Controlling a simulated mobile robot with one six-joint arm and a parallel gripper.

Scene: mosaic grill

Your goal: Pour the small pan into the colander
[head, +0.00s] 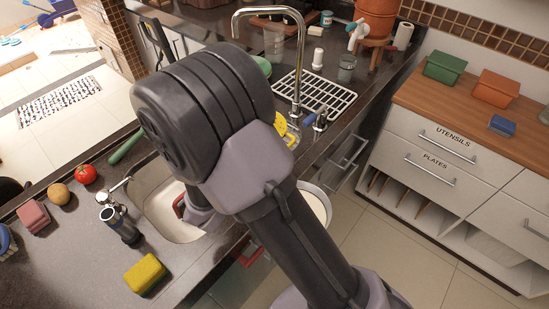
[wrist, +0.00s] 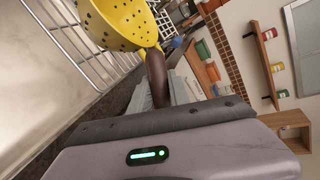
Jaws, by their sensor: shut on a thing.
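A yellow colander with round holes (wrist: 118,22) is at the upper left of the wrist view. Part of its yellow side shows beside the sink in the head view (head: 284,128), mostly behind my arm. A dark brown handle (wrist: 157,72) runs from the colander's yellow rim to between the fingers of my gripper (wrist: 158,92), which is shut on it. I cannot make out the small pan for sure. A red curved piece (head: 180,206) shows at the sink, largely covered by my arm.
The steel sink (head: 163,196) and tall faucet (head: 300,60) are close to my arm. A white wire rack (head: 325,97) lies beyond. A yellow sponge (head: 145,274), tomato (head: 86,174) and potato (head: 59,194) sit on the dark counter. A pale round thing (head: 318,205) is partly hidden.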

